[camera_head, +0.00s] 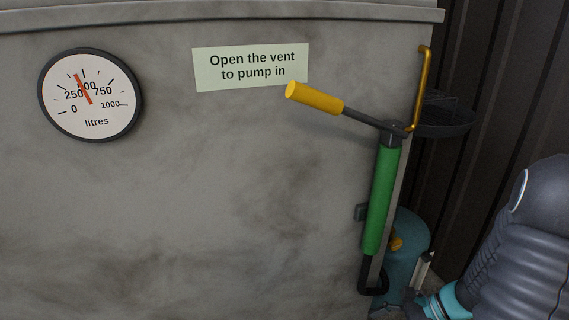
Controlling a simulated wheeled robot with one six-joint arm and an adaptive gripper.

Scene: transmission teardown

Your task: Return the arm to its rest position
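My arm (520,250), dark grey and ribbed with a cyan band, comes in at the lower right. Its lower end reaches down and left to the bottom edge, beside the foot of a hand pump. Small grey parts at that end may belong to my gripper, but they are cut off by the frame edge and too small to read. I cannot make out the fingertips or whether anything is held. No rest mount for the arm is recognisable.
A grey tank (200,210) fills most of the view, with a litres gauge (110,92) reading slightly under 500 and a vent sign (250,67). The green pump (381,200) has a yellow handle (314,98) sticking out left. A teal rounded object (412,235) stands behind it.

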